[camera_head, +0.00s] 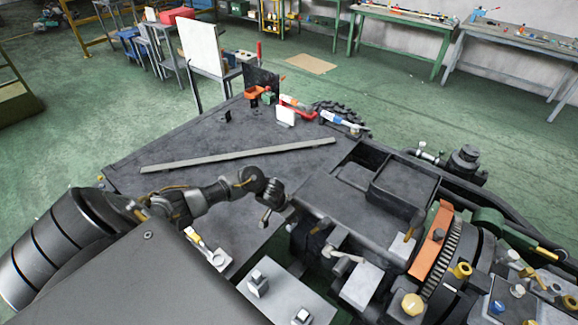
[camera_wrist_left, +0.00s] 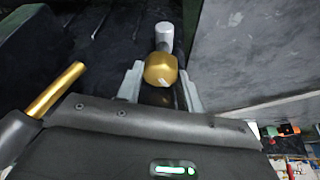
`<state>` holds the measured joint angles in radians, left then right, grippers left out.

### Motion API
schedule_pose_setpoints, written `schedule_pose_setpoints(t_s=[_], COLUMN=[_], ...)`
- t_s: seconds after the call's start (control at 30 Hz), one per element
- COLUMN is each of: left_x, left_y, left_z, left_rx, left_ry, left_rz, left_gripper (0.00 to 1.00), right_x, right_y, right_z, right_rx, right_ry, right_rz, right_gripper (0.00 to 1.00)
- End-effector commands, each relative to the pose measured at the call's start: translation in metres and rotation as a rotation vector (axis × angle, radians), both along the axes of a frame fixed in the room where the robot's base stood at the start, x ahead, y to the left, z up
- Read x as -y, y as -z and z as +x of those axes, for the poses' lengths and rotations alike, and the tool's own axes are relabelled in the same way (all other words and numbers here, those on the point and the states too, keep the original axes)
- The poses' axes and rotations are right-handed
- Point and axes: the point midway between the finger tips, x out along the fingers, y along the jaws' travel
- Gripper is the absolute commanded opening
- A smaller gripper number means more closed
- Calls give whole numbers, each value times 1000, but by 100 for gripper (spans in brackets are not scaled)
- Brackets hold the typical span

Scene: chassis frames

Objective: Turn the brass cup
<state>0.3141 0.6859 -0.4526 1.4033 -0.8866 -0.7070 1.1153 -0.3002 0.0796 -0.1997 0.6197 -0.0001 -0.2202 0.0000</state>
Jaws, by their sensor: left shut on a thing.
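The brass cup (camera_wrist_left: 161,68) is a rounded golden piece in the left wrist view, between the two grey fingers of my left gripper (camera_wrist_left: 160,82). The fingers are shut on its sides. A pale grey cylinder (camera_wrist_left: 165,36) stands just beyond the cup, in line with it. In the head view my left gripper (camera_head: 270,200) is at the left edge of the machine block, and the cup it holds cannot be made out there. My right gripper is not in view.
A brass rod (camera_wrist_left: 55,90) lies left of the gripper in the wrist view, and a grey block (camera_wrist_left: 245,50) rises on the right. A long bar (camera_head: 235,156) lies on the dark table. Other brass knobs (camera_head: 412,304) stand on the machinery at right.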

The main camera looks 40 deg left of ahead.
Motion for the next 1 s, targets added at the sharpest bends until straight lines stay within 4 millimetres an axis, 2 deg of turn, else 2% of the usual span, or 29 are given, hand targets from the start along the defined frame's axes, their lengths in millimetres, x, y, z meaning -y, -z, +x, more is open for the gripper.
schedule_pose_setpoints(t_s=[0.43, 1.0], left_x=[-2, -1], left_y=[-1, -1], left_z=[2, 2], left_rx=[3, 2], left_ry=[243, 289], left_rz=[0, -1], left_gripper=[14, 14], right_x=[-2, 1], right_y=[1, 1], right_z=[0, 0], right_rx=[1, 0], right_ry=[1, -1], right_rz=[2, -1], right_gripper=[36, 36])
